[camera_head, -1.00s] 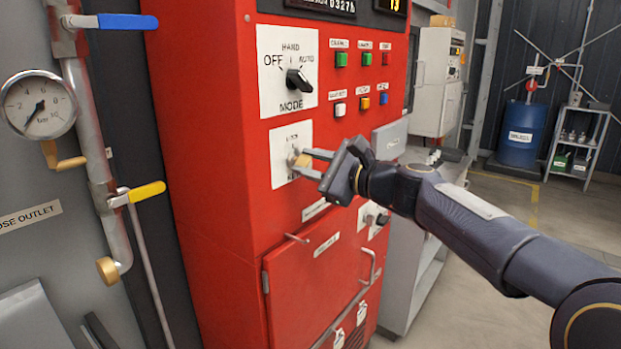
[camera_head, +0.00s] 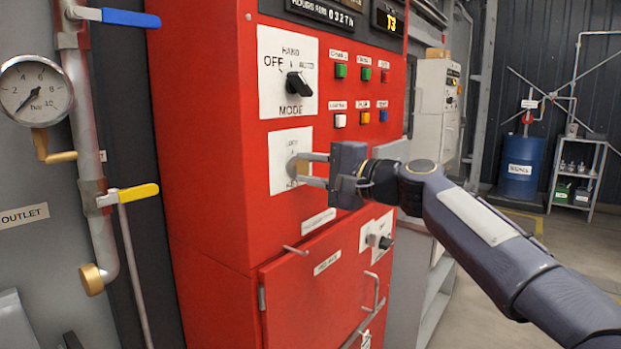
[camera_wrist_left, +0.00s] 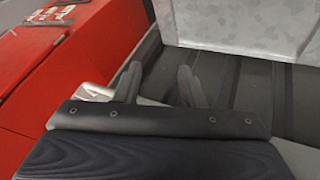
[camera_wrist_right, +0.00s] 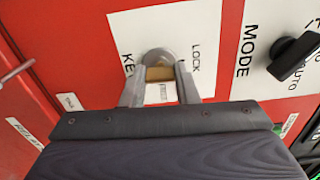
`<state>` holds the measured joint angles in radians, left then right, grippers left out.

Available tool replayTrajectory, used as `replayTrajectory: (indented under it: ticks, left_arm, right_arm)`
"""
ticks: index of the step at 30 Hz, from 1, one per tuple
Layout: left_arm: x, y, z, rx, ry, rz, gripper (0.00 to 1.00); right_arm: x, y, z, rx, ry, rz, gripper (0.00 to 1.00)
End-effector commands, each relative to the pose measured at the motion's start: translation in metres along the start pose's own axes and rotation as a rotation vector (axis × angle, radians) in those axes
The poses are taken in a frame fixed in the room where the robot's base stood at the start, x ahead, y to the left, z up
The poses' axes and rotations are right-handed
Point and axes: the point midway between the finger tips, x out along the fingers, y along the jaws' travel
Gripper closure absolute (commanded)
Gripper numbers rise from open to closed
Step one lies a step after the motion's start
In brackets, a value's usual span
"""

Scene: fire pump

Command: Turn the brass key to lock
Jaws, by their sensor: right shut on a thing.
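The brass key (camera_wrist_right: 160,73) sits in a round grey lock on a white plate marked LOCK (camera_head: 283,148) on the red cabinet's front. My right gripper (camera_head: 302,170) reaches in from the right, its two fingers shut on the key, one above the other. In the right wrist view the fingers (camera_wrist_right: 158,82) stand on both sides of the key. The plate's lettering looks turned sideways there. The fingers partly hide the key in the head view. My left gripper (camera_wrist_left: 158,88) is open and empty, beside the red cabinet's side in the left wrist view; the head view does not show it.
The mode knob (camera_head: 299,84) is above the key plate, with lit buttons (camera_head: 341,71) to its right. The red cabinet's lower door (camera_head: 320,290) has a protruding handle. A pipe with a yellow-handled valve (camera_head: 135,193) and gauge (camera_head: 37,92) stands at left.

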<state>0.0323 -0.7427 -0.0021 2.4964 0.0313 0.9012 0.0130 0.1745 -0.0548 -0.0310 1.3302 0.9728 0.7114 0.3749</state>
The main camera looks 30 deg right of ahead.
Motion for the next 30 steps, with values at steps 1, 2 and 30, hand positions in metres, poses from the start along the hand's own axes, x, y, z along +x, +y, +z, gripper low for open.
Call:
replayTrajectory:
  ticks: [1, 2, 30]
  left_arm:
    - [0.0029, -0.0013, 0.0015, 0.000, 0.000, 0.000, 0.64]
    - [0.0034, -0.0016, 0.0017, 0.000, 0.000, 0.000, 0.64]
    - [0.0053, -0.0025, 0.0027, 0.000, 0.000, 0.000, 0.64]
  right_arm:
    - [0.0003, 0.0027, 0.0000, -0.018, -0.001, 0.002, 0.95]
    - [0.0003, 0.0025, 0.0000, -0.027, -0.001, 0.002, 0.95]
    - [0.0002, 0.0009, 0.0000, -0.070, -0.001, 0.002, 0.51]
